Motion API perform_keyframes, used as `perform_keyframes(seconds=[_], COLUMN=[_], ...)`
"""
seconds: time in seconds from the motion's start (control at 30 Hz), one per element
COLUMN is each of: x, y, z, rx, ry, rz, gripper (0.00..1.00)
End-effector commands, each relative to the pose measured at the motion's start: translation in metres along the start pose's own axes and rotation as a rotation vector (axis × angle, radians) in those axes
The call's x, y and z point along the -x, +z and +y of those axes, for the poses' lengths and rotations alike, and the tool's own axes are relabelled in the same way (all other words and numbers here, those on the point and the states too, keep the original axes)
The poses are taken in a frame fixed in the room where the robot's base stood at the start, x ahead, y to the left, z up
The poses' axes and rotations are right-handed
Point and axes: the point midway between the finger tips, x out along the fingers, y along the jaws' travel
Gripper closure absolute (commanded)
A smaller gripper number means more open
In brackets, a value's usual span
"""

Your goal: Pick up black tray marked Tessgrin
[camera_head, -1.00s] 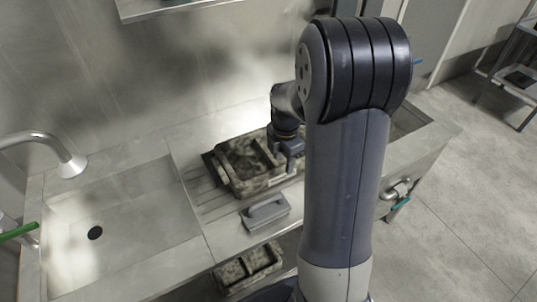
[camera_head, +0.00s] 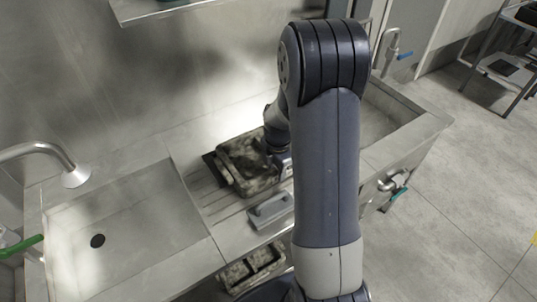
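A dark tray with pale, dirty-looking speckles (camera_head: 232,181) lies on the ribbed drainboard between the two sinks. No marking can be read on it. A flat black edge (camera_head: 211,163) shows at its left side; I cannot tell if it is a separate thing. My gripper (camera_head: 284,165) is at the tray's right side, pointing down and partly hidden by my arm. I cannot tell whether its fingers touch the tray or how far apart they are. A second speckled, divided tray (camera_head: 253,268) sits lower, below the counter's front edge.
A grey block with a handle (camera_head: 270,211) lies on the counter in front of the tray. A sink (camera_head: 125,225) with a faucet (camera_head: 72,174) is at left, another sink (camera_head: 385,112) at right. A wall shelf (camera_head: 160,10) is above.

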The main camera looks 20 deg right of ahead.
Motion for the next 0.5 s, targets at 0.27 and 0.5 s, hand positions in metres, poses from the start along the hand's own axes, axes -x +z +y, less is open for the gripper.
perform_keyframes(seconds=[0.27,0.5], x=[0.0003,0.0003], y=[0.0,0.0], z=[0.0,0.0], rx=[0.0,0.0], ry=[0.0,0.0], rz=[0.0,0.0], gripper=[0.86,1.0])
